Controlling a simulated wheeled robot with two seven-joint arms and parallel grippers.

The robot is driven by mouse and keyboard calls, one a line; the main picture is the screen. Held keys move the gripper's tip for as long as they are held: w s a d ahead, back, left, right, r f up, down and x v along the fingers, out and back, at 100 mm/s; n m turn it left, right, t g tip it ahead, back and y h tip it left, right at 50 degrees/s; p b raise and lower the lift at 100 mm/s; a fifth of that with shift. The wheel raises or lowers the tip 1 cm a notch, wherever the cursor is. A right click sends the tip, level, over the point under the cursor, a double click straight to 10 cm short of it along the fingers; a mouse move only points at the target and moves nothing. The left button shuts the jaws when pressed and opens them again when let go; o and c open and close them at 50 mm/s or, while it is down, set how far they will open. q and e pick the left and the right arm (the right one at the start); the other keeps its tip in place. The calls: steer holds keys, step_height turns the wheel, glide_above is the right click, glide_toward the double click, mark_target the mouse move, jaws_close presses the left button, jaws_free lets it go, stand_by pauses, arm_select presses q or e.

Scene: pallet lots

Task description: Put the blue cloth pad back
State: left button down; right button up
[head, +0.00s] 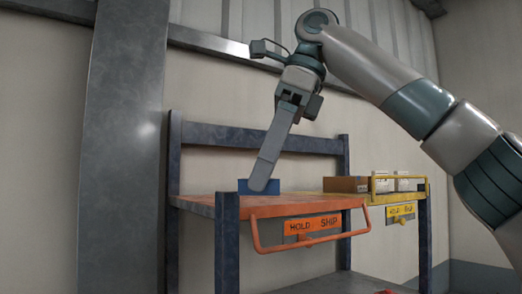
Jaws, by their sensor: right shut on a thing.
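The blue cloth pad (243,186) is at the left part of the orange shelf top (205,201). My right gripper (262,186) reaches down from above, with its arm coming in from the right. Its fingers are shut on the pad and cover the pad's middle. I cannot tell whether the pad touches the shelf top or is just above it. My left gripper is not in view.
An orange bar handle (258,235) juts from the shelf front, beside an orange HOLD/SHIP sign (315,224). To the right, a yellow-edged bay (427,187) holds a brown box (345,184) and white boxes. Dark blue posts (228,245) frame the rack.

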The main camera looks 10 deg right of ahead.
steer(key=d+f+n+g+h+b, duration=0.1)
steer(key=d+f+n+b, duration=0.2)
steer(key=f, duration=2.5)
steer(key=s+d+f+n+g+h+b, duration=0.1)
steer(key=d+f+n+b, duration=0.3)
steer(key=f, duration=2.4)
steer(key=s+d+f+n+g+h+b, duration=0.1)
steer(key=f+n+b, duration=0.7)
steer(key=f, duration=2.1)
steer(key=d+n+g+h, duration=0.1)
steer(key=d+n+g, duration=0.1)
steer(key=n, duration=0.3)
steer(key=shift+s+d+n+b, duration=0.2)
steer(key=shift+d+n+b, duration=0.15)
steer(key=shift+d, duration=0.4)
steer(key=shift+d+r, duration=0.1)
